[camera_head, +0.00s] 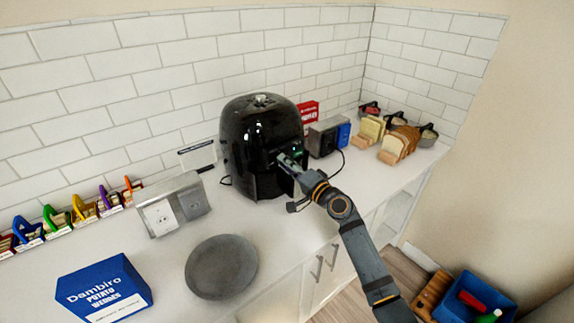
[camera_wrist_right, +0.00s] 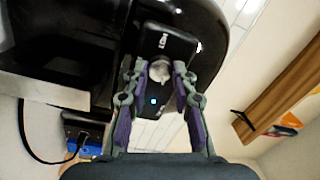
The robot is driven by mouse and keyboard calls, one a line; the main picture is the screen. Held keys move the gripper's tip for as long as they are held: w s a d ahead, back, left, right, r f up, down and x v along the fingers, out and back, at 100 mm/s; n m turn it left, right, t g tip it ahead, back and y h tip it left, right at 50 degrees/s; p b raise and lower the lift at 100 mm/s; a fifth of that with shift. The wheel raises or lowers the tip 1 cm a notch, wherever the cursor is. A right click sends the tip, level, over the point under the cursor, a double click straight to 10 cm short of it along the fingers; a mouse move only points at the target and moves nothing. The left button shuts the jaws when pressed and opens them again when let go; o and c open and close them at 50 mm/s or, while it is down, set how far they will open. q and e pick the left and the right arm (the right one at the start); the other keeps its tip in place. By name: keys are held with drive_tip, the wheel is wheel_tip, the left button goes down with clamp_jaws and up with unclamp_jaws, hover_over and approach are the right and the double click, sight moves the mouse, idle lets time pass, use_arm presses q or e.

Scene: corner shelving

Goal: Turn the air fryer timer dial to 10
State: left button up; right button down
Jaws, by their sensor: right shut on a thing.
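The black, rounded air fryer (camera_head: 250,130) stands on the white counter against the tiled wall. My right gripper (camera_head: 287,163) reaches the front of the air fryer in the head view. In the right wrist view its fingers (camera_wrist_right: 159,88) are shut on the dial, one on each side. The dial's number marks cannot be read. My left gripper is not in view.
A grey round plate (camera_head: 221,267) and a blue potato wedges box (camera_head: 104,289) lie on the counter at the front left. A socket box (camera_head: 176,206) stands left of the air fryer. Bread slices (camera_head: 398,145) stand to the right. A blue crate (camera_head: 474,299) is on the floor.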

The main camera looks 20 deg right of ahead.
idle(0.3)
drive_tip(key=c, duration=1.1)
unclamp_jaws()
drive_tip(key=v, duration=1.2)
